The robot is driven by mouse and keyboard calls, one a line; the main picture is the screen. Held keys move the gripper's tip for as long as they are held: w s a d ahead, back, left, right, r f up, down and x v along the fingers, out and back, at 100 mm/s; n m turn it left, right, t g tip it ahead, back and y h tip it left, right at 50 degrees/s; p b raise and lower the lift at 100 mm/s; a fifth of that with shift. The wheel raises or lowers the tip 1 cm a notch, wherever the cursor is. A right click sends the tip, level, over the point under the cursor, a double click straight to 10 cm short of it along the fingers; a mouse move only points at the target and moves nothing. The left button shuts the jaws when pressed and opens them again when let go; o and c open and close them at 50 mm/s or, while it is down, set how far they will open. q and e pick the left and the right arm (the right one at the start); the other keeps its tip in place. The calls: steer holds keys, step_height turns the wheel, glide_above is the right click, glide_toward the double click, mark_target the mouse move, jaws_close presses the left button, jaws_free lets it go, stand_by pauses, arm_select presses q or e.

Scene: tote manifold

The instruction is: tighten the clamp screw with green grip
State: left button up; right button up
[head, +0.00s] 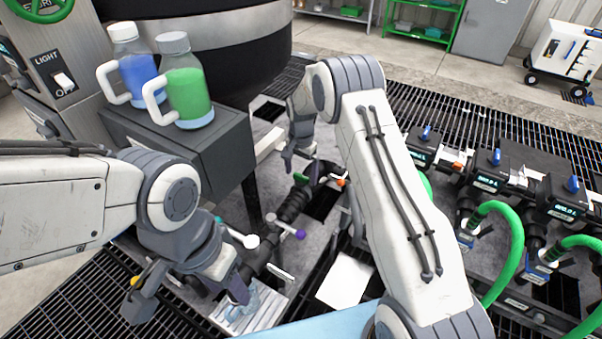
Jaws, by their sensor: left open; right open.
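A small green grip (300,178) shows at the far end of a dark ribbed pipe (291,207) on the grey work surface. I take it as the clamp screw's grip; its shaft is too small or hidden to make out. My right gripper (301,169) is open, pointing down just above the green grip, with its fingers around or beside it; I cannot tell whether they touch. My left gripper (188,297) is open and empty at the near left, well away from the green grip.
A purple grip (299,233) and an orange tip (341,182) sit close by. Two jugs, blue (139,75) and green (188,95), stand on a dark cabinet (190,150) at left. Green hoses (512,240) and valves fill the right. My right arm hides part of the middle.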

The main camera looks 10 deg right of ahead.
mark_target(301, 176)
arm_select(q)
steer(key=shift+f+b, duration=0.6)
steer(key=shift+f, duration=0.05)
arm_select(e)
step_height(301, 176, up, 10)
steer(key=shift+s+r, duration=0.1)
